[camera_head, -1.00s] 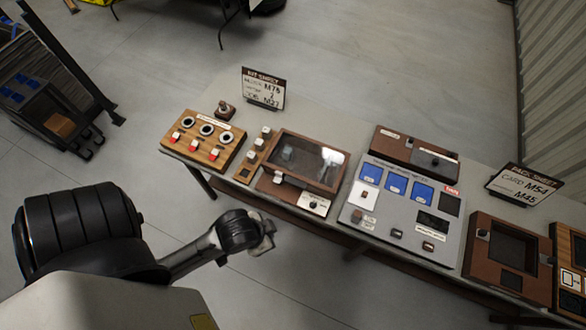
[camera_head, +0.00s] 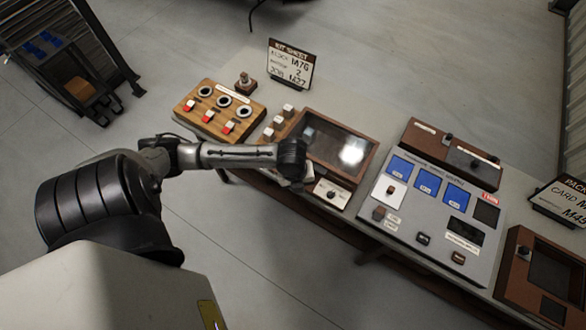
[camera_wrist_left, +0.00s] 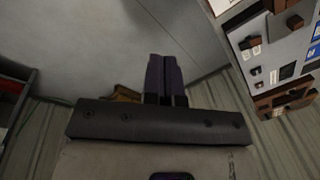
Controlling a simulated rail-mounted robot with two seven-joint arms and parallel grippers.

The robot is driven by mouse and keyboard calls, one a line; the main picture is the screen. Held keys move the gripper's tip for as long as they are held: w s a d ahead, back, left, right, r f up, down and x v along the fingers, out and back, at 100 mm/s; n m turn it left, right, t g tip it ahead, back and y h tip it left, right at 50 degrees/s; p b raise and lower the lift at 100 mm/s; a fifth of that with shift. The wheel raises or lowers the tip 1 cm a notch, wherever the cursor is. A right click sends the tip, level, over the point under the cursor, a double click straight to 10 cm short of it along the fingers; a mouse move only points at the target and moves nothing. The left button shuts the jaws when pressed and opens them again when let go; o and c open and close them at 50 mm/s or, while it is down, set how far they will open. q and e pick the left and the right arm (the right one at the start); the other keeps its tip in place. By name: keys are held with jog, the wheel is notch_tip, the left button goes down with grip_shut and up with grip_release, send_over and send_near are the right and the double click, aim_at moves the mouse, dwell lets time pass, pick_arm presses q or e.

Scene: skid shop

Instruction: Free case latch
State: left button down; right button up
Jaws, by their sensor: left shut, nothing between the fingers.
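The wooden case with a dark glass lid (camera_head: 325,148) lies on the long table, its lid down. A pale front plate with a dark knob (camera_head: 331,194), which may be the latch, sits at its front edge. My left gripper (camera_head: 297,184) is at the case's front left corner, pointing away from the head camera; the wrist hides its fingers and part of the case there. In the left wrist view its two purple fingers (camera_wrist_left: 164,76) are together with nothing between them. I cannot tell whether it touches the case. My right gripper is not in view.
Left of the case is a wooden board with rings and red switches (camera_head: 220,110). Right is a grey panel with blue cards (camera_head: 405,215). Signs (camera_head: 290,63) stand at the back. A dark rack (camera_head: 75,75) stands on the floor at left.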

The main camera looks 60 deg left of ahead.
pick_arm(q)
jog(key=w+a+m+b, duration=0.3)
jog(key=a+m, duration=0.1)
jog(key=a, duration=0.3)
jog(key=w+a+m+g+y+b, duration=0.1)
jog(key=w+a+m+b, duration=0.2)
jog(key=a, duration=0.5)
jog(key=shift+f+m, duration=0.15)
jog(key=shift+m, duration=0.25)
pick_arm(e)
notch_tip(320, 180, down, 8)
pick_arm(q)
jog(key=shift+d, duration=0.1)
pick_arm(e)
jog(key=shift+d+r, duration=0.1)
pick_arm(q)
notch_tip(320, 180, down, 12)
jog(key=shift+s+f, duration=0.1)
jog(key=shift+f, duration=0.85)
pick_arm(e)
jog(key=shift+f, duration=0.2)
pick_arm(q)
jog(key=shift+d, duration=0.1)
